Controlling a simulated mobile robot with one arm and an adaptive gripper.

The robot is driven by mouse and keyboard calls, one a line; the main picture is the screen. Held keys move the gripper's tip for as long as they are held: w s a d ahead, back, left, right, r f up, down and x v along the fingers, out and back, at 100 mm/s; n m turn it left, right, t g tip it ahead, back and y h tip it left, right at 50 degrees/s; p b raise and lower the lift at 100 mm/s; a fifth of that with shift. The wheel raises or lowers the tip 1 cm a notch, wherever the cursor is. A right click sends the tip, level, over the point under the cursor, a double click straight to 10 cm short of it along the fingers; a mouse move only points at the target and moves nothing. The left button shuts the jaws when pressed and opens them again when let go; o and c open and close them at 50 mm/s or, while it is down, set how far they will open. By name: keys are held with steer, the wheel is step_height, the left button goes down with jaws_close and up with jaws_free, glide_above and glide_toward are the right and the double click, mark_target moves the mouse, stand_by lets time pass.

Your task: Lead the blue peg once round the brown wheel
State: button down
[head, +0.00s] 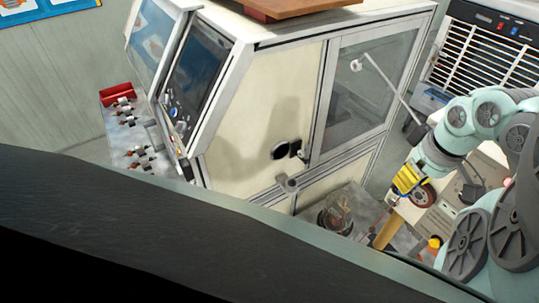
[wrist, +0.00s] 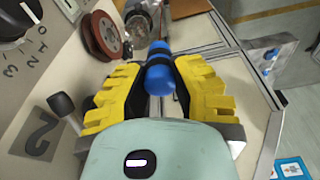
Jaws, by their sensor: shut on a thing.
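My gripper (wrist: 158,84) has yellow ridged fingers and is shut on the blue peg (wrist: 161,70). The peg points away from my wrist, with a dark band around its middle. The brown wheel (wrist: 103,36) is left of and beyond the peg in the wrist view, upright beside a pale panel, and apart from the peg. In the head view my gripper (head: 407,179) is at the right, and the wheel (head: 422,195) shows just below and right of it. The peg is not clear in the head view.
A dark knob (wrist: 62,104) stands out from the panel left of my gripper in the wrist view. A round metal part (wrist: 140,27) lies beyond the wheel. A large cream machine cabinet (head: 265,130) fills the middle of the head view.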

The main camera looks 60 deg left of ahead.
steer(key=d+f, duration=0.1)
steer(key=d, duration=0.3)
step_height(320, 180, down, 7)
steer(key=a+b, duration=0.2)
steer(key=b, duration=0.2)
steer(key=shift+a+b, duration=0.35)
steer(key=shift+b, duration=0.05)
steer(key=shift+r, duration=0.1)
stand_by(0.5)
